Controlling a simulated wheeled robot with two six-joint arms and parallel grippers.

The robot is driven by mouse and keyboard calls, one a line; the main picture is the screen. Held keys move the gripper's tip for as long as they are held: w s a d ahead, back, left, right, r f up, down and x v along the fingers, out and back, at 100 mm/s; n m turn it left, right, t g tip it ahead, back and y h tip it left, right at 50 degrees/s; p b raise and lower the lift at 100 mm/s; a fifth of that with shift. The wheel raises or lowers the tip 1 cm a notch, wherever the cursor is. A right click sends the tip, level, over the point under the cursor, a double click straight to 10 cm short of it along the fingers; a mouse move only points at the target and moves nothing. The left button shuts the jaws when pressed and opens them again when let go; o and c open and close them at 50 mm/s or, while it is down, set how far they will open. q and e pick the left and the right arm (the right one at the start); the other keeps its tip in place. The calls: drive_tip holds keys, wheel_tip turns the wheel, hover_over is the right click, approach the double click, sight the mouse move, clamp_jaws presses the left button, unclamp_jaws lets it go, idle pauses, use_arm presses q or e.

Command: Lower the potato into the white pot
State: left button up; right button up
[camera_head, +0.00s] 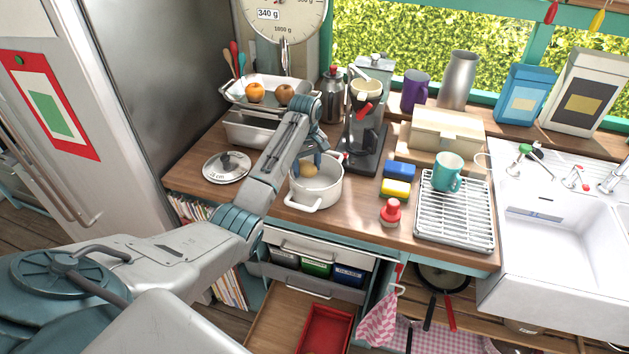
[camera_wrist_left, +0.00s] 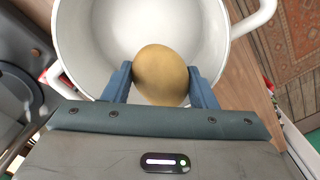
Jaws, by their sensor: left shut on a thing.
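The white pot (camera_head: 318,190) stands open on the wooden counter, with a handle toward the front. The tan potato (camera_head: 309,171) shows at the pot's mouth in the head view. In the left wrist view the potato (camera_wrist_left: 160,75) is between my two blue fingers, over the inside of the pot (camera_wrist_left: 100,32). My left gripper (camera_head: 312,165) is shut on the potato and points down into the pot's opening. How far the potato is above the pot's floor I cannot tell. My right gripper is not in view.
A pot lid (camera_head: 227,167) lies left of the pot. A coffee machine (camera_head: 367,120) stands behind it to the right. Blue and yellow sponges (camera_head: 397,187), a red-capped shaker (camera_head: 390,213) and a drying rack (camera_head: 455,215) are to the right. An open drawer (camera_head: 290,320) is below.

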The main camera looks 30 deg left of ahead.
use_arm(q)
drive_tip(key=shift+f+b, duration=0.65)
drive_tip(key=shift+f, duration=1.65)
idle(0.8)
idle(0.4)
drive_tip(key=o, duration=1.1)
wheel_tip(320, 180, up, 7)
drive_tip(key=b, duration=0.3)
drive_tip(key=shift+f, duration=0.15)
drive_tip(key=shift+r, duration=0.9)
drive_tip(key=shift+r+p, duration=0.75)
drive_tip(key=shift+p, duration=0.2)
drive_tip(key=shift+r+p, duration=0.45)
